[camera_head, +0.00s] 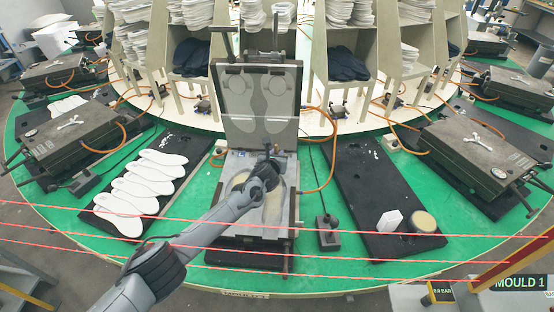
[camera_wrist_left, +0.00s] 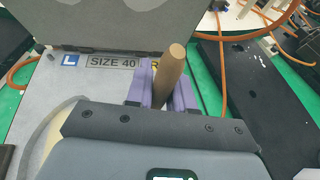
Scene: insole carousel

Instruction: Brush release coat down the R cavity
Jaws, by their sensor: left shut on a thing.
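The open mould has its lid (camera_head: 258,90) raised upright and its lower half (camera_head: 240,222) flat, facing me. The pale R cavity (camera_head: 273,208) is on the right of the lower half, partly covered by my arm. In the left wrist view, a plate reading SIZE 40 (camera_wrist_left: 112,61) sits beside a blue L mark; the yellow R mark is mostly hidden. My left gripper (camera_head: 270,164), with purple fingers in the left wrist view (camera_wrist_left: 160,88), is shut on the brush's wooden handle (camera_wrist_left: 168,75), above the R side. The bristles are hidden, so contact with the cavity cannot be told. My right gripper is out of view.
A round tub (camera_head: 423,222) and a white block (camera_head: 390,221) stand on the black mat right of the mould. White insoles (camera_head: 135,190) lie on the left mat. Closed moulds (camera_head: 480,150) flank both sides. Red beams cross the front; an orange hose (camera_head: 325,160) runs beside the mould.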

